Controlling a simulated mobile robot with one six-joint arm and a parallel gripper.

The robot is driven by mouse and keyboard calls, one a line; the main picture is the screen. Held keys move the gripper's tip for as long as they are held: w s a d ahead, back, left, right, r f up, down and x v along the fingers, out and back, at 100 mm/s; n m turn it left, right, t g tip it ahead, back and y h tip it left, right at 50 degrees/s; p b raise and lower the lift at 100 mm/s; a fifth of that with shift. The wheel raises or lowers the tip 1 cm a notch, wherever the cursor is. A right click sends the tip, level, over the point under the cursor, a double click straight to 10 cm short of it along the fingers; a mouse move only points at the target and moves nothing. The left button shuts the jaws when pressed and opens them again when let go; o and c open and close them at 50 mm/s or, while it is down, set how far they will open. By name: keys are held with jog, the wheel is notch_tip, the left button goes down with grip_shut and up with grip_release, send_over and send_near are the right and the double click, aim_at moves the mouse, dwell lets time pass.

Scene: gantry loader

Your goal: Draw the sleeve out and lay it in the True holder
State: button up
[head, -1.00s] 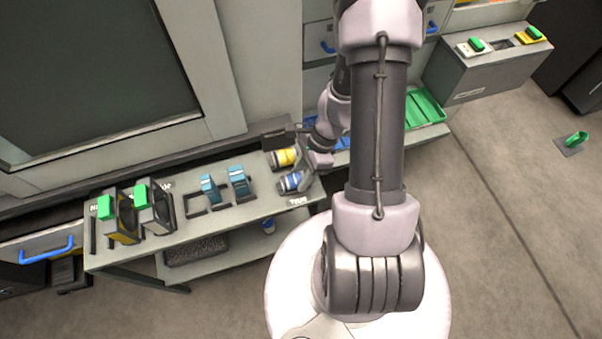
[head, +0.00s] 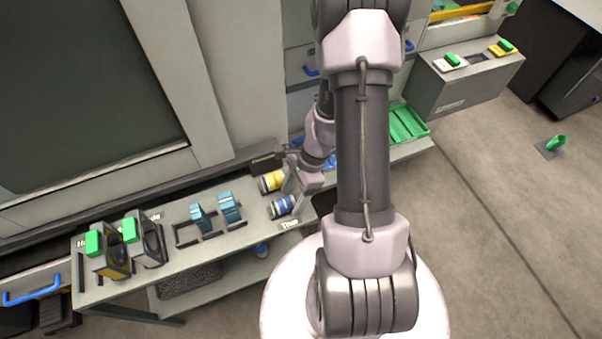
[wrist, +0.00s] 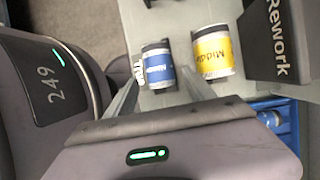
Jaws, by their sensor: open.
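A blue-banded cylinder (head: 283,207) and a yellow-banded one (head: 271,181) lie at the right end of the grey bench (head: 240,240). In the wrist view the blue-banded cylinder (wrist: 158,68) is in line with the gap between my fingers, and the yellow-banded one (wrist: 212,52), lettered "Middle", is just right of them. I cannot tell which is the sleeve. A "True" label (head: 289,224) is on the bench edge by the blue-banded cylinder; it also shows in the wrist view (wrist: 139,72). My gripper (wrist: 158,85) is open and empty, close to the cylinders; contact is unclear.
A dark box lettered "Rework" (wrist: 282,42) stands beside the yellow-banded cylinder. Two blue pieces (head: 229,207) stand in a rack left of the cylinders. Green-topped gauges (head: 147,240) are at the bench's left end.

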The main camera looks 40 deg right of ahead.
jog(key=p+v, duration=0.6)
jog(key=v, duration=1)
jog(key=shift+s+r, duration=0.2)
jog(key=shift+r, duration=0.1)
jog(key=shift+a+r, duration=0.1)
notch_tip(320, 180, up, 7)
jog(key=p, duration=0.6)
jog(key=w+a+r+n+t+h+b, duration=0.2)
jog(key=a+r+n+h+b, duration=0.1)
jog(key=a+r+n+b, duration=0.65)
jog(key=s+a+r+n+t+b, duration=0.1)
jog(key=s+a+n+t+b, duration=0.2)
jog(key=s+a+n, duration=0.3)
jog(key=a+n, duration=0.1)
jog(key=a, duration=0.3)
jog(key=shift+s+a+n+t, duration=0.2)
jog(key=shift+s+n+t, duration=0.1)
jog(key=shift+s+n, duration=0.1)
